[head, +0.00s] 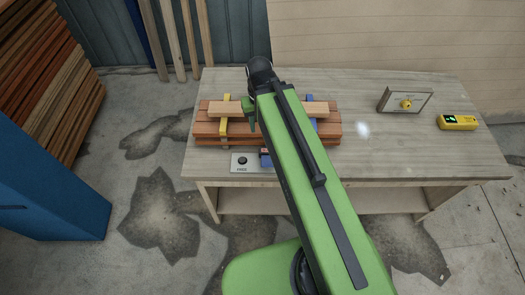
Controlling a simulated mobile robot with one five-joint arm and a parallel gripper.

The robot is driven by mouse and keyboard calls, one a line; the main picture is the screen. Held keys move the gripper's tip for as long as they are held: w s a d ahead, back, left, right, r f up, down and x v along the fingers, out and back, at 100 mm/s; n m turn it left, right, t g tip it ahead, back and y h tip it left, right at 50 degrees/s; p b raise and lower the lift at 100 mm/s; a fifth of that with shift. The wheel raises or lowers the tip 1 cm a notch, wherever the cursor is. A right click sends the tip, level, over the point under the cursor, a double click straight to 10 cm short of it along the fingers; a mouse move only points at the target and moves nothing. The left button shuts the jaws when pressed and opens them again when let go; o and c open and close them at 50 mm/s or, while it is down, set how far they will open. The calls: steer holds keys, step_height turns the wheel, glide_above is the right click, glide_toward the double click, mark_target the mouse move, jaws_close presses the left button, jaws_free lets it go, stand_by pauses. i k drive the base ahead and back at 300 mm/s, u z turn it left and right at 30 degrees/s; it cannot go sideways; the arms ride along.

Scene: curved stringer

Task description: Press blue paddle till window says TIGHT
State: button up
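A laminated wooden stringer (212,127) of stacked reddish and pale strips lies on the workbench. A yellow clamp (224,126) crosses its left part and a blue clamp (311,100) its right part. A small blue piece (265,161) with a reddish top shows at the bench's front edge, partly behind my arm; it may be the blue paddle. I cannot read any window. My gripper (250,115) hangs over the stringer, left of my green arm. Its fingertips are too small and covered to tell whether they are open, or touch anything.
A light plate with a black knob (242,160) sits at the front edge. A framed panel with a yellow knob (405,103) and a yellow meter (457,122) stand on the right of the bench (430,155). A blue cabinet (45,185) and stacked boards (45,75) are left.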

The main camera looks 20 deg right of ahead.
mark_target(267, 162)
steer(key=u, duration=1.1)
steer(key=k, duration=1.35)
steer(key=u, duration=0.3)
steer(key=i, duration=1)
